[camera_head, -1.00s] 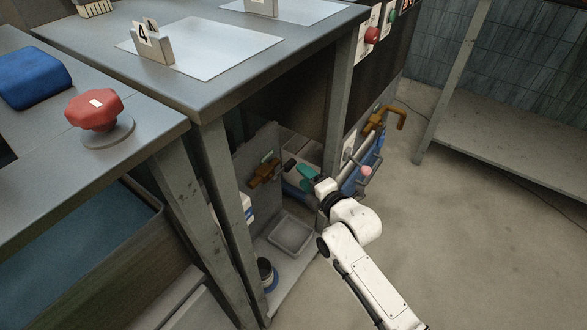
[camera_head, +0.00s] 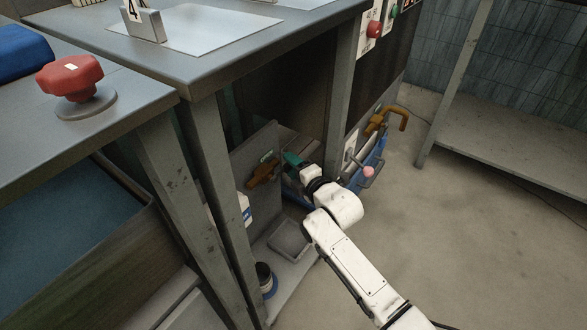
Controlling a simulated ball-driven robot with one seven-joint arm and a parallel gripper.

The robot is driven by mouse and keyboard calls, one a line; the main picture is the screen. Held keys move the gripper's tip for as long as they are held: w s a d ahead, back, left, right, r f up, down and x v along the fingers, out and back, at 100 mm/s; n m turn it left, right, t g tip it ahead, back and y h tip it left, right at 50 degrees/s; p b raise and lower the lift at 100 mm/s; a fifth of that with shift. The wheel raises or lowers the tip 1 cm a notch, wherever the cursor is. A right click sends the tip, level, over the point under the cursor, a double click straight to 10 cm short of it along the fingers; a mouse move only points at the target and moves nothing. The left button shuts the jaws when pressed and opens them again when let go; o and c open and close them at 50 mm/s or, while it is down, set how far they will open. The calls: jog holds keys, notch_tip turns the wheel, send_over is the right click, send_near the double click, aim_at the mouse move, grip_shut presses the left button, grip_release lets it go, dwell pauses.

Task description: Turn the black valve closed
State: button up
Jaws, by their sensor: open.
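My gripper (camera_head: 291,159) is at the end of my white arm, reaching into the opening under the counter. Its teal fingers are small in the view and point up and left, just right of an orange-brown valve handle (camera_head: 263,172) on a grey panel. They look apart from that handle. I see nothing held in my gripper. I cannot make out a black valve clearly. The area just behind and beyond my gripper is dark and partly hidden by it.
A grey counter leg (camera_head: 345,100) stands close right of my gripper. A grey tray (camera_head: 289,239) and a dark can (camera_head: 264,274) lie below. A red knob (camera_head: 70,75) sits upper left. Floor is free at right.

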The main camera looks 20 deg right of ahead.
grip_shut()
dwell(0.4)
